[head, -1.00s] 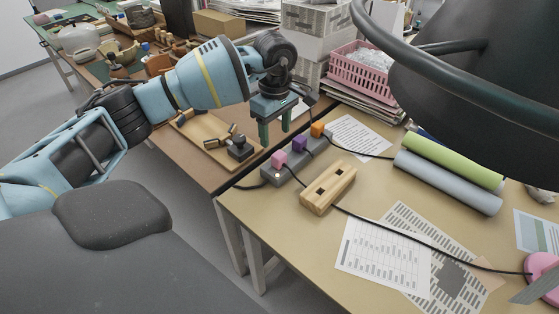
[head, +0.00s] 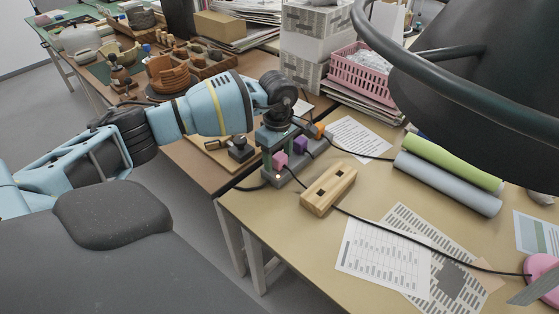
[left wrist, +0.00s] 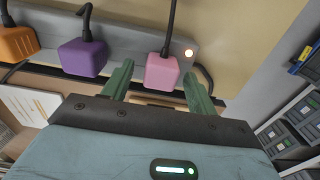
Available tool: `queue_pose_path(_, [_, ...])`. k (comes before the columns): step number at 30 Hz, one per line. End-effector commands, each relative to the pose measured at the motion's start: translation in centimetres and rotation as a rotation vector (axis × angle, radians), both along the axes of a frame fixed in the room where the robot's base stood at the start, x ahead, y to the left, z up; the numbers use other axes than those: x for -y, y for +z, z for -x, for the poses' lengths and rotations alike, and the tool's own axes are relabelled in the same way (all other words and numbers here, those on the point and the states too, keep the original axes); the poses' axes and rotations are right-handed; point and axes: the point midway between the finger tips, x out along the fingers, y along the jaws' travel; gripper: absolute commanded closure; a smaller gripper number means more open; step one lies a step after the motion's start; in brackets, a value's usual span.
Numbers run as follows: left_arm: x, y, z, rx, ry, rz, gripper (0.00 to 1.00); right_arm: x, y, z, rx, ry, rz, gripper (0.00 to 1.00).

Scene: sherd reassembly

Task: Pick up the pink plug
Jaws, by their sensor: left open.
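The pink plug (head: 280,160) is a small pink cube on the grey power strip (head: 291,176), near the strip's left end. In the left wrist view the pink plug (left wrist: 162,73) has a black cord and sits beside a lit switch. My left gripper (head: 280,158) is open, with its green fingers around the pink plug's position. In the left wrist view its fingertips (left wrist: 157,75) lie on either side of the plug, with gaps showing. The purple plug (head: 300,144) and orange plug (head: 317,130) sit farther along the strip. My right gripper is not in view.
A wooden block with square holes (head: 328,189) lies just right of the strip. Black cords cross the tan table. Paper sheets (head: 383,258), green and blue-grey rolls (head: 447,182) and a pink basket (head: 362,72) lie farther right and back. A dark lamp-like shape fills the upper right.

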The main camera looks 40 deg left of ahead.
Motion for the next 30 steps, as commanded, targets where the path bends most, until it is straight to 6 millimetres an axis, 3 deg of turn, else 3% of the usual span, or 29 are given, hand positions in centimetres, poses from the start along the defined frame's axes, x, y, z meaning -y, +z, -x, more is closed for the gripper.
queue_pose_path(6, [0.0,0.0,0.0,0.000,0.000,0.000,0.43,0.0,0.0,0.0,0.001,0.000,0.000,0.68])
queue_pose_path(17, [0.0,0.0,0.0,0.001,0.000,0.000,0.89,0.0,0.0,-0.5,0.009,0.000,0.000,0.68])
queue_pose_path(30, [0.0,1.1,-0.1,0.004,0.001,-0.001,0.90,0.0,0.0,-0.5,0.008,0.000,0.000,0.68])
